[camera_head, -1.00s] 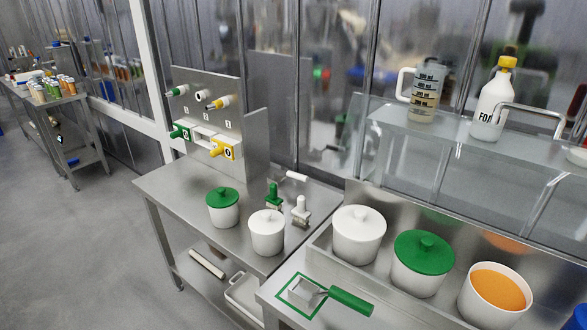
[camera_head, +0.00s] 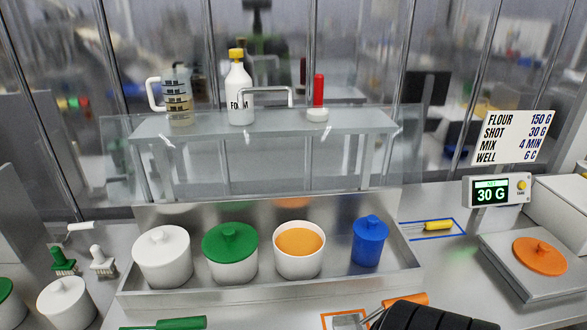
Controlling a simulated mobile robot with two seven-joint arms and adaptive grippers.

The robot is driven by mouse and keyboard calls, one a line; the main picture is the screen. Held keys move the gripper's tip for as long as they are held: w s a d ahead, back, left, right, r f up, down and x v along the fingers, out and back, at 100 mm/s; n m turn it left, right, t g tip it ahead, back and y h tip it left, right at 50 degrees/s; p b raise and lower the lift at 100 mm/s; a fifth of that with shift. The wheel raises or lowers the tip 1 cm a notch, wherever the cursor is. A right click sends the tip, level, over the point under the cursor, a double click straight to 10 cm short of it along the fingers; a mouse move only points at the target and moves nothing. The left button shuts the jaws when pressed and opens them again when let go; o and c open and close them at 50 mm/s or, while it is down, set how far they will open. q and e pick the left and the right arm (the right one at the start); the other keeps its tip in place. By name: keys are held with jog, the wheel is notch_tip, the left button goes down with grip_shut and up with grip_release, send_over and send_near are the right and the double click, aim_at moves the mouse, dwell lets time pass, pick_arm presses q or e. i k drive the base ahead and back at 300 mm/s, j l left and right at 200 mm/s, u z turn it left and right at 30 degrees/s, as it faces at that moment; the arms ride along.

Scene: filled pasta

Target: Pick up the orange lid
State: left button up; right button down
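The orange lid (camera_head: 541,256) is a flat round disc with a small knob. It lies on the flat plate of a scale (camera_head: 524,282) at the right of the head view. A white pot (camera_head: 299,262) in the steel tray stands without a lid and shows an orange filling.
The steel tray (camera_head: 199,298) also holds a white-lidded pot (camera_head: 163,260), a green-lidded pot (camera_head: 230,256) and a blue pot (camera_head: 369,244). The scale display (camera_head: 490,194) reads 30 G.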

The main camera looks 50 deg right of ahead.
aim_at(537, 255)
jog(key=z, duration=0.4)
jog(key=l+z, duration=0.15)
jog(key=z, duration=0.65)
jog(key=l+z, duration=0.1)
jog(key=z, duration=2)
jog(key=u, duration=1.7)
jog(key=k+l+u, duration=0.1)
jog(key=l, duration=0.35)
jog(key=k+l, duration=0.15)
jog(key=l, duration=0.25)
jog(key=k+l+u, duration=0.15)
jog(key=l, duration=0.3)
jog(key=k+l, duration=0.1)
jog(key=l, duration=0.3)
jog(key=u, duration=0.05)
